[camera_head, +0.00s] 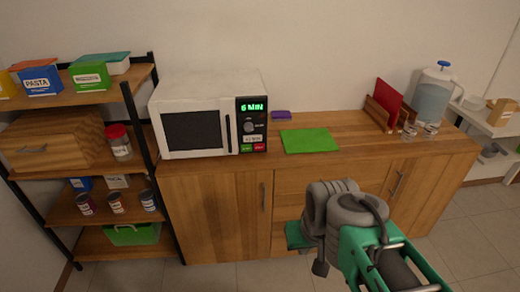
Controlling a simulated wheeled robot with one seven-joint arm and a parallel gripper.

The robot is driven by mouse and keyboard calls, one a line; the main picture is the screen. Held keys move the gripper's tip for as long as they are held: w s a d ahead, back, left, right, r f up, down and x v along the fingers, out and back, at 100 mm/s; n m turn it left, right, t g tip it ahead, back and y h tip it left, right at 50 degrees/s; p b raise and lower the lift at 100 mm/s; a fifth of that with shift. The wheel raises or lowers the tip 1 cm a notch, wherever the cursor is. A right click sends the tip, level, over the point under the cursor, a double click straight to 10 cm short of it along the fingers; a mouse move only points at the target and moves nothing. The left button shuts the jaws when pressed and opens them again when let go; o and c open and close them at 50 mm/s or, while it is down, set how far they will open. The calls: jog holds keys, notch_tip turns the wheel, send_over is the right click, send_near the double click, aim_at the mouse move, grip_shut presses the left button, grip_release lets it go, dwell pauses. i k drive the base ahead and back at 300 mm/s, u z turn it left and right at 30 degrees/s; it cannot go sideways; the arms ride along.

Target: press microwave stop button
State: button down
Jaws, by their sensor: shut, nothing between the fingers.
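The white microwave (205,90) stands on the wooden cabinet, its door closed and its dark window facing me. Its black control panel is on the right side, with a green display (252,107) that reads "6 MIN" and a round dial (249,127). Below are a green button (246,148) and a red button (259,147); their labels are too small to read. My arm reaches in from the lower right. My gripper (298,236) is shut and empty, partly hidden by my grey wrist, in front of the cabinet and well below and right of the buttons.
A green mat (309,141) and a purple block (281,114) lie right of the microwave on the counter (350,142). Further right are a wooden rack (380,108) and a water dispenser (432,95). A loaded shelf (62,208) stands at left. Space before the panel looks clear.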

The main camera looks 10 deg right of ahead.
aim_at(258, 147)
jog(key=z, duration=0.7)
jog(key=i, duration=1.15)
jog(key=u, duration=3.4)
